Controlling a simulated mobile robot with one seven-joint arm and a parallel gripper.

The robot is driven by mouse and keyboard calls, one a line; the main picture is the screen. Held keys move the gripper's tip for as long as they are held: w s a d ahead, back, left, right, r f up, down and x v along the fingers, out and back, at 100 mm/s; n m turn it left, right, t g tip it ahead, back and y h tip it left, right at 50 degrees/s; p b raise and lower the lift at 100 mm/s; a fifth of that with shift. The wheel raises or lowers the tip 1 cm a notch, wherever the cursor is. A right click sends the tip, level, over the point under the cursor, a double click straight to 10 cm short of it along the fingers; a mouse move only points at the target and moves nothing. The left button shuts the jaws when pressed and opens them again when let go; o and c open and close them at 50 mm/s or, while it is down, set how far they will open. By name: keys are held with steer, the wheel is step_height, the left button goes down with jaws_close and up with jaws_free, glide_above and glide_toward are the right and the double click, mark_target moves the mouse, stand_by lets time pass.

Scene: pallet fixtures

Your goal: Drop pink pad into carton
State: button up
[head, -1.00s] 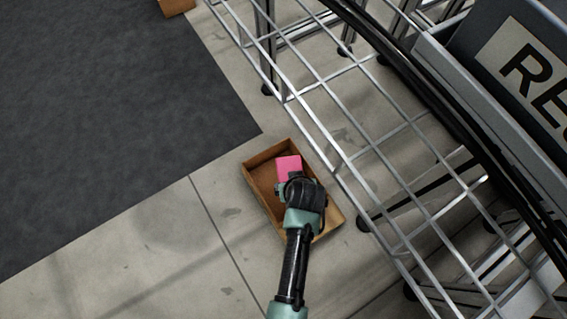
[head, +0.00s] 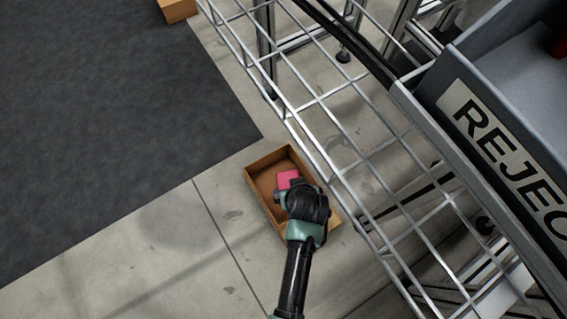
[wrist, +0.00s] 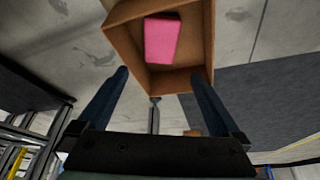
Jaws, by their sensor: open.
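The pink pad (head: 287,179) shows within the brown open carton (head: 262,200) on the floor in the head view. In the wrist view the pad (wrist: 162,41) is beyond my fingertips, inside the outline of the carton (wrist: 204,84). I cannot tell whether it lies flat on the carton's bottom or is still falling. My gripper (head: 293,187) is above the carton and hides its near part. In the wrist view my gripper (wrist: 158,76) has its two fingers wide apart with nothing between them.
A wire mesh shelf (head: 340,140) runs close along the carton's right side. A grey bin with a REJECT label (head: 500,150) is at the right. A dark mat (head: 110,120) covers the left floor. Another brown box (head: 178,10) is at the top. Floor left of the carton is clear.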

steer(key=p+v, duration=0.4)
steer(key=v, duration=0.3)
steer(key=shift+s+r, duration=0.2)
steer(key=shift+r, duration=0.1)
